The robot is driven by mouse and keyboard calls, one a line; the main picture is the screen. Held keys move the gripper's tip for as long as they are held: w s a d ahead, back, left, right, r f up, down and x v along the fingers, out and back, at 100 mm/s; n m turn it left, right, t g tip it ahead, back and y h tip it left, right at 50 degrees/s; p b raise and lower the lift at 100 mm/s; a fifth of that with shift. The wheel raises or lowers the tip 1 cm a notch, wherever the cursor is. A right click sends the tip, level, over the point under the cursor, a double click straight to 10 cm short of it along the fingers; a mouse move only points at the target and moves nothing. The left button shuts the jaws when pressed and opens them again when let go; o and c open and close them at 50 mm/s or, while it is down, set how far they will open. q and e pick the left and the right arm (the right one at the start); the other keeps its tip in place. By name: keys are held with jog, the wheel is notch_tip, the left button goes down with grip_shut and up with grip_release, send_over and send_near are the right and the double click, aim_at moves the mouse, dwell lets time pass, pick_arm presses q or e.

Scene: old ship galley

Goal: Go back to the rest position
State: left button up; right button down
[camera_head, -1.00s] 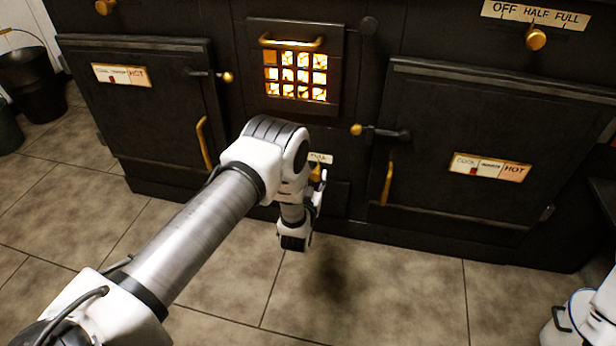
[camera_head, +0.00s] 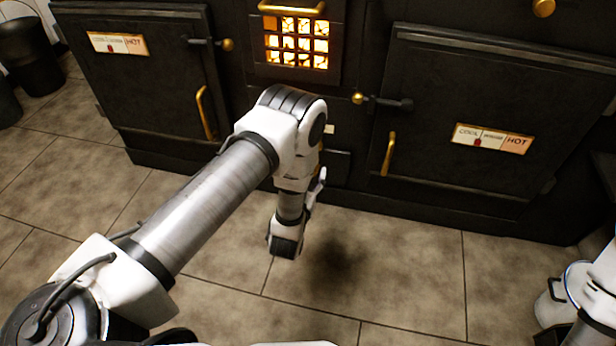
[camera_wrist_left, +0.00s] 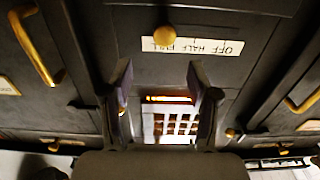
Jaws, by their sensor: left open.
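My left arm reaches from the lower left of the head view towards the middle of the stove front. Its wrist hangs down over the floor, and its fingers cannot be made out clearly there. In the left wrist view, my left gripper (camera_wrist_left: 160,66) is open, with its two fingers apart and nothing between them. A brass knob (camera_wrist_left: 164,36) and an upside-down OFF HALF FULL plate (camera_wrist_left: 192,46) show beyond the fingertips. The glowing firebox grate (camera_wrist_left: 174,122) shows between the fingers. My right gripper is out of view; only part of my right arm shows at the right edge.
The black stove has a left oven door (camera_head: 150,85) and a right oven door (camera_head: 480,110), both shut, with brass handles. The firebox door (camera_head: 297,42) is also shut. A dark bucket (camera_head: 30,60) stands far left, a white pail (camera_head: 553,306) lower right. Tiled floor (camera_head: 400,270) lies open.

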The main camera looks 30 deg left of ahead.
pick_arm(q)
jog(key=shift+v, duration=1)
jog(key=shift+w, duration=0.1)
